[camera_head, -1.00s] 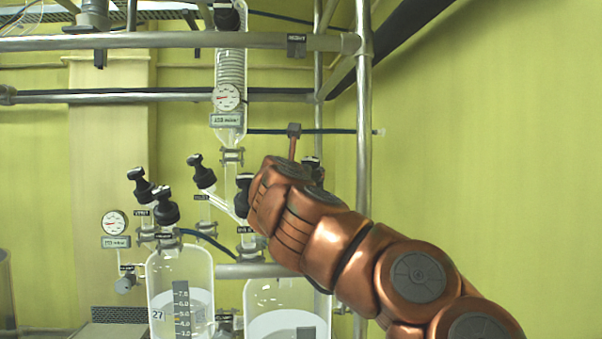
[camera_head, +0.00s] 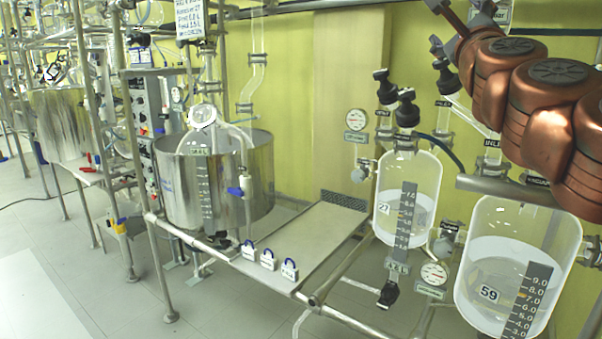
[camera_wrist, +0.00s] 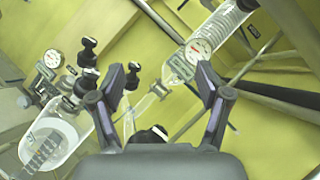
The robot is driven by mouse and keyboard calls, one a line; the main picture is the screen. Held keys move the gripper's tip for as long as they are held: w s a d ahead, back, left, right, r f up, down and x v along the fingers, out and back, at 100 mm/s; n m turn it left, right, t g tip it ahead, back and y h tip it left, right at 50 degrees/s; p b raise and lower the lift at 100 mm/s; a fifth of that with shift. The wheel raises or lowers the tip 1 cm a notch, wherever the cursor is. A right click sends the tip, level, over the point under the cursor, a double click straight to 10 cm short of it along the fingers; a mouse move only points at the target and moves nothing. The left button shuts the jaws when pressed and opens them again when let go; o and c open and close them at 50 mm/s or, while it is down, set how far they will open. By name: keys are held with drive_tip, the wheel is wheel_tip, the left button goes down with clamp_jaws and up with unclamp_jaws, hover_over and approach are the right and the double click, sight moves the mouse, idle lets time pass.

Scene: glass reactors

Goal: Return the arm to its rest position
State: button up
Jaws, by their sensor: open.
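My copper-coloured arm (camera_head: 540,100) reaches in from the right edge of the head view, raised in front of the glassware. My gripper (camera_head: 450,20) shows at the top right there, partly cut off by the frame edge. In the wrist view my gripper (camera_wrist: 162,85) has its two dark fingers spread apart with nothing held between them. Beyond the fingers are a black valve knob (camera_wrist: 152,134), a glass tube with a coil (camera_wrist: 215,32) and a round gauge (camera_wrist: 199,50). I cannot tell how far these are from the fingertips.
Two glass vessels, number 27 (camera_head: 424,190) and number 59 (camera_head: 490,245), stand below my arm. A steel tank (camera_head: 262,175) stands left of them. Several padlocks (camera_head: 268,260) sit on a metal shelf (camera_head: 300,240). Open floor (camera_head: 110,300) lies at the lower left.

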drive_tip(key=s+a+f+n+g+y, duration=0.1)
drive_tip(key=a+f+n+g+y, duration=0.1)
drive_tip(key=a+f+n+y, duration=0.55)
drive_tip(key=a+f+n+g+y, duration=0.2)
drive_tip(key=a+f+n+y, duration=0.15)
drive_tip(key=a+n, duration=0.5)
drive_tip(key=s+a+f+n+g+p, duration=0.1)
drive_tip(key=s+a+f+n+g, duration=0.25)
drive_tip(key=f, duration=0.65)
drive_tip(key=s+a+f+n+g, duration=0.3)
drive_tip(key=f+g, duration=0.1)
drive_tip(key=f, duration=0.5)
drive_tip(key=s+d+f+n+g+h, duration=0.2)
drive_tip(key=s+f+g, duration=0.1)
drive_tip(key=s+f, duration=0.4)
drive_tip(key=s+d+f+n+g+h, duration=0.1)
drive_tip(key=s+d+f+g, duration=0.3)
drive_tip(key=f, duration=0.6)
drive_tip(key=s+d+f+n+g+h, duration=0.1)
drive_tip(key=s+d+f+g, duration=0.1)
drive_tip(key=s, duration=0.6)
drive_tip(key=s+d+f+n+g+h, duration=0.1)
drive_tip(key=s+d+f+g+h, duration=0.1)
drive_tip(key=s+f, duration=0.4)
drive_tip(key=s+d+g+p, duration=0.1)
drive_tip(key=s+d, duration=0.1)
drive_tip(key=s, duration=0.1)
drive_tip(key=shift+d+h, duration=0.2)
drive_tip(key=shift+h, duration=0.1)
